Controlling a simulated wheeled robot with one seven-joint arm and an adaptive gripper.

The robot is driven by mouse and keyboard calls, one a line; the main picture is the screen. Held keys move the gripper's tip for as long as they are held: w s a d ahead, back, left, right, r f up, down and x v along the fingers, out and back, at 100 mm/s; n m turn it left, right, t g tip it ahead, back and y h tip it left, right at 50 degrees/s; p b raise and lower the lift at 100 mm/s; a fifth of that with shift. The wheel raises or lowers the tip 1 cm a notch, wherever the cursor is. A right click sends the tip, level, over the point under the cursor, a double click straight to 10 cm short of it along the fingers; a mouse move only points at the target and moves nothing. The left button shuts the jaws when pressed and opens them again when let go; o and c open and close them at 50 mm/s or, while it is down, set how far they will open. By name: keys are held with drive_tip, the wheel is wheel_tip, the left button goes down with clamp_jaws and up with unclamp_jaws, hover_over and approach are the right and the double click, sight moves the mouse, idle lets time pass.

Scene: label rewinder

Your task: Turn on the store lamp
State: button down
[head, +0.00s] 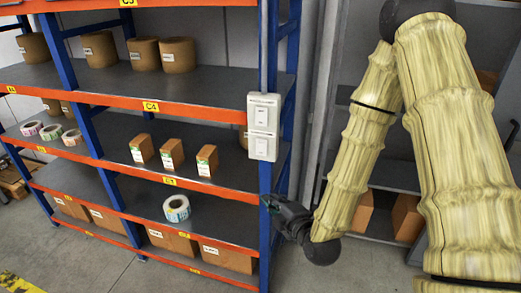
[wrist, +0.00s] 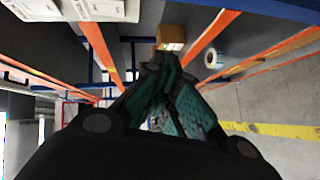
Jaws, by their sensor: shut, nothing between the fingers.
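Two white wall-type switches sit one above the other on the blue rack post in the head view: the upper switch (head: 264,112) and the lower switch (head: 263,147). Parts of two white switch plates (wrist: 100,9) also show at the top left edge of the wrist view. My gripper (head: 268,202) is below the lower switch, near the same post, apart from both switches. In the wrist view my gripper (wrist: 166,66) has its fingers together with nothing between them. No lamp can be made out.
The blue and orange rack (head: 200,104) fills the left, with brown rolls, small boxes (head: 172,153) and a label roll (head: 176,208) on its shelves. A grey cabinet with brown boxes (head: 407,218) stands behind my arm. Bare floor (head: 110,268) lies in front of the rack.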

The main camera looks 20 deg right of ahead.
wheel_tip(320, 180, up, 6)
drive_tip(key=w+n+t, duration=0.1)
drive_tip(key=shift+d+n+p, duration=0.25)
drive_tip(key=shift+n+p, duration=0.05)
drive_tip(key=shift+p, duration=0.15)
drive_tip(key=shift+w+f+b, duration=0.15)
drive_tip(key=shift+w+b, duration=0.2)
drive_tip(key=shift+b, duration=0.65)
drive_tip(key=w+b, duration=0.1)
drive_tip(key=b, duration=0.4)
drive_tip(key=shift+w+a, duration=0.1)
drive_tip(key=shift+w, duration=0.05)
drive_tip(key=b, duration=0.4)
drive_tip(key=shift+w+a, duration=0.1)
drive_tip(key=shift+w, duration=0.15)
drive_tip(key=b, duration=0.4)
drive_tip(key=p, duration=0.4)
approach(261, 147)
drive_tip(key=w+a+f, duration=0.3)
drive_tip(key=w+a, duration=0.1)
drive_tip(key=a, duration=0.1)
drive_tip(key=shift+w+d+p, duration=0.55)
drive_tip(key=shift+w+d, duration=0.15)
drive_tip(key=shift+w, duration=0.25)
